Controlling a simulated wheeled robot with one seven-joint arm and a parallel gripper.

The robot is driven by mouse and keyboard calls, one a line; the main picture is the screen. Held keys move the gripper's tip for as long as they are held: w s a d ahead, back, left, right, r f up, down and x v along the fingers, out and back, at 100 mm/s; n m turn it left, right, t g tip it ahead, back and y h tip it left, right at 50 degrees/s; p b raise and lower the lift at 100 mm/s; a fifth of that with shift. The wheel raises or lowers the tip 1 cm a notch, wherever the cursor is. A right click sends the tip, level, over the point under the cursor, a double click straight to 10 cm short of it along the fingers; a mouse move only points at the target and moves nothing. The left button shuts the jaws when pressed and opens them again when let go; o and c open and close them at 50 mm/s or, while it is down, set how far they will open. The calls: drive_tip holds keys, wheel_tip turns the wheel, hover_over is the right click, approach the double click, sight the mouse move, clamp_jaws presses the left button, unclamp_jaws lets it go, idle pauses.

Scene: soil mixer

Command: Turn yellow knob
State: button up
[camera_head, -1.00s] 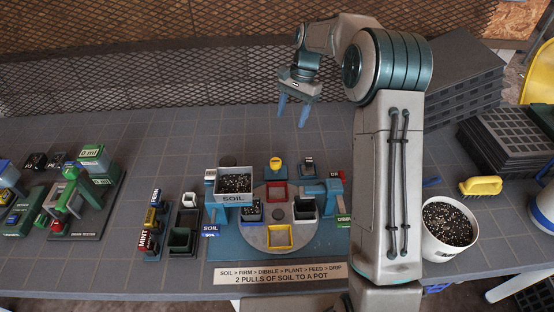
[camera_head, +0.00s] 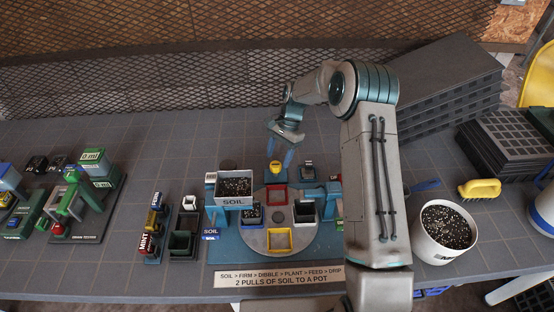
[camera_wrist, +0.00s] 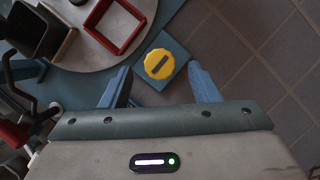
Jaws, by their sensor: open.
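The yellow knob (camera_head: 274,166) sits on a small blue base at the back of the round grey turntable (camera_head: 262,240). In the wrist view the yellow knob (camera_wrist: 159,64) is a scalloped disc with a dark slot across its top, on a square blue plate (camera_wrist: 165,85). My gripper (camera_head: 280,153) is open, with its blue fingers pointing down close to the knob. In the wrist view my gripper (camera_wrist: 160,85) has one finger on either side below the knob, and nothing lies between the fingertips. I cannot tell the height left between them.
A red square frame (camera_wrist: 114,22) lies on the turntable near the knob. The soil hopper (camera_head: 234,187) stands at the left and a white pot of soil (camera_head: 444,228) at the right. A dark box (camera_wrist: 32,30) is at the wrist view's upper left. Grey table is bare behind the knob.

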sight(276, 170)
drive_tip(key=shift+x, duration=1.3)
drive_tip(key=c, duration=1)
drive_tip(key=shift+n, duration=0.3)
